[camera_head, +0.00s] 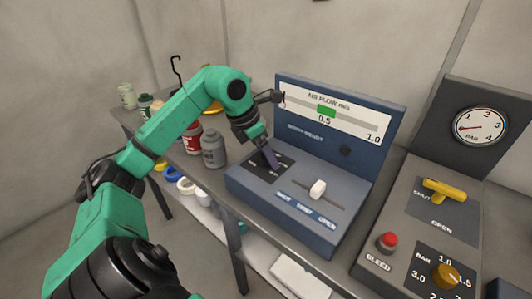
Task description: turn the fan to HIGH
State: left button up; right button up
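A blue control box (275,207) stands on the bench, with an air flow display (335,112) on its upright back. The display has a scale up to 1.0 and a green patch near 0.5. My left gripper (270,158) reaches down from the left to a dark label plate (284,163) on the box's left top. Its dark purple fingertips are at or just above this plate. A fan control there is hidden behind the fingers, and the small lettering cannot be read. Whether the fingers are open or shut does not show. My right gripper is out of view.
A white slider knob (318,189) marked SHUT, VENT, OPEN is right of the gripper. A second console with a gauge (480,126), yellow lever (445,190), red button (387,242) and yellow knob (446,275) stands right. A grey bottle (214,149) and red can (192,138) are left.

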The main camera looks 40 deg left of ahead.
pick_arm(q)
jog(key=shift+f, duration=0.15)
grip_shut()
